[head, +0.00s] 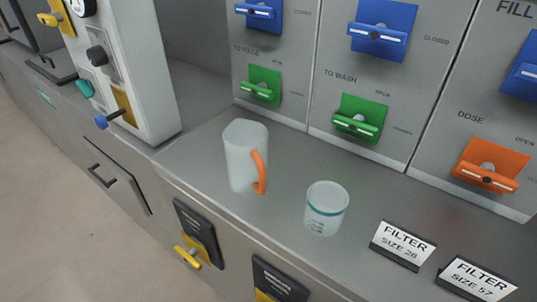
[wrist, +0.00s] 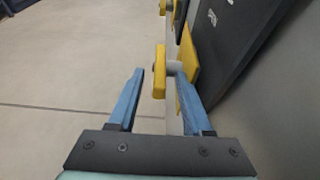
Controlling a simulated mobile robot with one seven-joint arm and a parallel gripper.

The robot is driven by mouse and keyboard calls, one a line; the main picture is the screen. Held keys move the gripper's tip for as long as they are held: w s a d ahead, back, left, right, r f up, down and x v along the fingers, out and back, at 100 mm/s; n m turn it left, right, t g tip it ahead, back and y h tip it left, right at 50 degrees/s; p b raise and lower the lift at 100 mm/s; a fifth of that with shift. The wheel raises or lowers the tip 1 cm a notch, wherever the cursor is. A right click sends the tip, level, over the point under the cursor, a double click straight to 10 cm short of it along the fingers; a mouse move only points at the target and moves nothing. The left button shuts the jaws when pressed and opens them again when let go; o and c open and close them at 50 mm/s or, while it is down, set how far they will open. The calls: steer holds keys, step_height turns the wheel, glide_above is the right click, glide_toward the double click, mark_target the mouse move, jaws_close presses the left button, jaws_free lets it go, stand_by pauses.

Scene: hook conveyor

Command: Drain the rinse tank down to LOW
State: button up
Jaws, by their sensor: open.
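In the wrist view my gripper (wrist: 160,78) is open, with its two blue fingers apart. A yellow valve handle (wrist: 160,72) on a pale stem stands between the fingertips, with visible gaps on both sides. A yellow plate (wrist: 188,62) is behind it on the dark panel. My gripper does not show in the head view. That view has a yellow valve handle (head: 187,257) under a dark label on the counter front, and part of another yellow valve (head: 263,296) at the bottom edge. I cannot tell which valve the gripper is at. No tank level is readable.
A jug with an orange handle (head: 243,155) and a clear beaker (head: 326,208) stand on the grey counter (head: 195,150). Two filter signs (head: 402,243) are at the right. Blue, green and orange valves line the back panel (head: 300,60). In the wrist view open floor (wrist: 70,70) lies left.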

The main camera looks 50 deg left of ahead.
steer(key=v, duration=0.8)
steer(key=shift+d, duration=0.35)
steer(key=shift+r, duration=0.1)
stand_by(0.6)
steer(key=shift+o, duration=0.6)
